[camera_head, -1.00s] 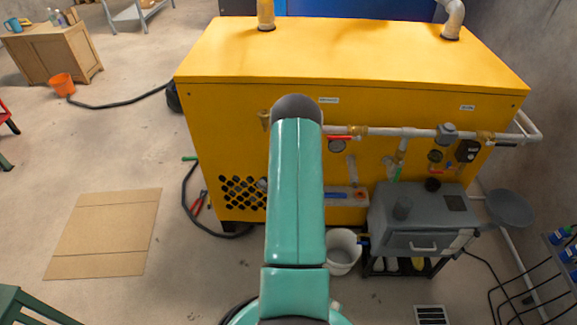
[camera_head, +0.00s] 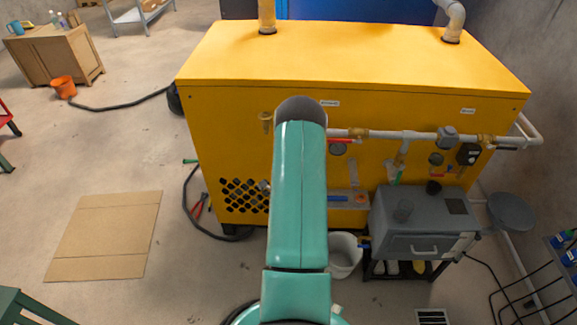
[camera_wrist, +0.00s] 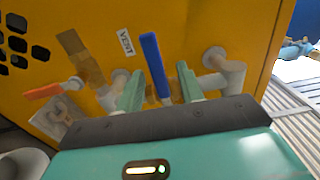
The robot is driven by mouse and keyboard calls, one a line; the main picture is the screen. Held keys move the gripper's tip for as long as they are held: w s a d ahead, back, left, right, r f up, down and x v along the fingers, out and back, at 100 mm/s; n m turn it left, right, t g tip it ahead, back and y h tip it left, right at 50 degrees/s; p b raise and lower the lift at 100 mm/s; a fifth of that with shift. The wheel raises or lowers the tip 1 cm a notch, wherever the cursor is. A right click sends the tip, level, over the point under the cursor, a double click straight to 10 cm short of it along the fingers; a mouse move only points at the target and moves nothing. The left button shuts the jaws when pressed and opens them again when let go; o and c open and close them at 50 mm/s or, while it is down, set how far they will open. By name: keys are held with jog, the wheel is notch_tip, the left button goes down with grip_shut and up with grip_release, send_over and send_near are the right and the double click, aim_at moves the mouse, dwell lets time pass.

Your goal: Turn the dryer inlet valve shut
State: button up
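In the wrist view, a blue lever (camera_wrist: 154,62) stands nearly upright on pipework against a yellow panel, with a "VENT" label (camera_wrist: 125,41) beside it. My gripper (camera_wrist: 161,70) is open, its two teal fingers on either side of the blue lever; contact cannot be told. An orange lever (camera_wrist: 43,91) with brass fittings is at left. My arm hides my gripper there. Which valve is the dryer inlet cannot be read.
A white bucket (camera_head: 345,256) and a grey machine on a stand (camera_head: 425,225) stand close to the cabinet's front. Cardboard (camera_head: 105,235) lies on open floor. A wire rack (camera_head: 530,290) is at right.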

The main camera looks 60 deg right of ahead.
jog(key=v, duration=1.3)
jog(key=shift+s+a, duration=0.2)
jog(key=shift+a, duration=0.15)
